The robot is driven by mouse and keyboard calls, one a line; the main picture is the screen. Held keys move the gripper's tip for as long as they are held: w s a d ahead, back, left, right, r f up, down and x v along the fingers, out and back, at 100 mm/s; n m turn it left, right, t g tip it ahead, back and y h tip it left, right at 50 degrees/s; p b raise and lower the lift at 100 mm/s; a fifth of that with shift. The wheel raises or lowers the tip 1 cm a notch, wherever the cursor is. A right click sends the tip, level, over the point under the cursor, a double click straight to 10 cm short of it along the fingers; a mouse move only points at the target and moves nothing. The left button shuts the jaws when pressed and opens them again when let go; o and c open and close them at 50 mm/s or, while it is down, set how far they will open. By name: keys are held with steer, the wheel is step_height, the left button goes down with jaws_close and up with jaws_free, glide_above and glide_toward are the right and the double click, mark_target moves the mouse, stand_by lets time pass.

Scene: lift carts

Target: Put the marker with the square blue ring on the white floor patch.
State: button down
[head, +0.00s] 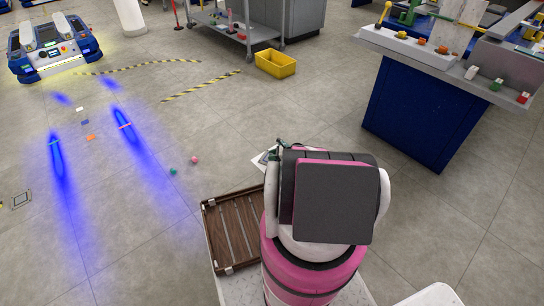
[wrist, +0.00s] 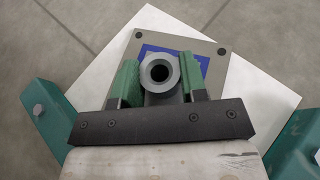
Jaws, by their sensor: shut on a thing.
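My gripper (wrist: 158,78) has its green fingers shut on the grey upright tube of the marker (wrist: 159,72). The marker has a grey square base plate, with part of a square blue ring (wrist: 206,60) showing on it. In the wrist view the marker is over the far part of the white floor patch (wrist: 262,112), with its plate's right corner at about the patch's edge. I cannot tell whether the plate touches the floor. In the head view, my arm hides the marker and most of the white patch (head: 259,159).
A brown slatted tray (head: 207,230) lies left of my arm. Small pink (head: 194,160) and green (head: 172,171) things lie on the floor. A yellow bin (head: 275,63) stands behind, a blue workbench (head: 415,112) to the right, and a wheeled cart (head: 55,48) far left.

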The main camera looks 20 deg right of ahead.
steer(key=c, duration=0.7)
jaws_free()
steer(key=shift+o, duration=0.2)
